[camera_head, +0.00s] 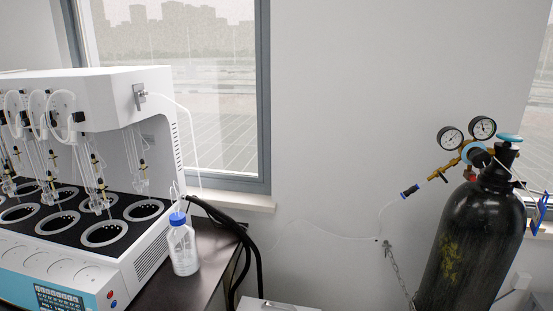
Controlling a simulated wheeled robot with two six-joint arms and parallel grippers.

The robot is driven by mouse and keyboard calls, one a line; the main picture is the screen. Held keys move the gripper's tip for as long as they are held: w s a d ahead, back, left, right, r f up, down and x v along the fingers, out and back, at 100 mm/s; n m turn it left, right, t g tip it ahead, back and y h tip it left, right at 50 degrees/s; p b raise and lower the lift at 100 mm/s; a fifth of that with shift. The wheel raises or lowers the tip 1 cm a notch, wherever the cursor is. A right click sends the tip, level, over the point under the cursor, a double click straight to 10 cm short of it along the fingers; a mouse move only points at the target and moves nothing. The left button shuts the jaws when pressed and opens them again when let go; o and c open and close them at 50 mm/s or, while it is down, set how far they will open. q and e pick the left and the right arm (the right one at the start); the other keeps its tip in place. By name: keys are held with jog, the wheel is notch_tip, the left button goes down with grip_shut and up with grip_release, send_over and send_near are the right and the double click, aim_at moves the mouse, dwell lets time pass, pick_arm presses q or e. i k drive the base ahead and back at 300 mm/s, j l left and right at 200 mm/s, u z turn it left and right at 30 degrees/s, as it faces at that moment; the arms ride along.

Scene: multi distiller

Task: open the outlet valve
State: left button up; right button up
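The black gas cylinder (472,245) stands at the right, leaning slightly in the picture. A green-blue round knob (509,138) sits on its top. A brass regulator (460,160) with two round gauges is fitted beside it. A blue ring-like part (471,152) shows on the regulator. A thin white hose leaves the regulator's outlet through a blue connector (410,191). A small metal valve or lever (139,97) is on the side of the white distiller (115,95). I cannot tell from the picture which part is the outlet valve or how far any valve is turned. Neither gripper is in view.
The distiller stands on a dark table (205,262) at the left, beside a blue-capped bottle (182,245). Black hoses (225,222) hang over the table edge. A chain (395,262) runs from the wall toward the cylinder. A blue tag-like item (540,212) shows at the right edge.

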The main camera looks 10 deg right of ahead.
aim_at(441, 174)
jog(key=z, duration=1.3)
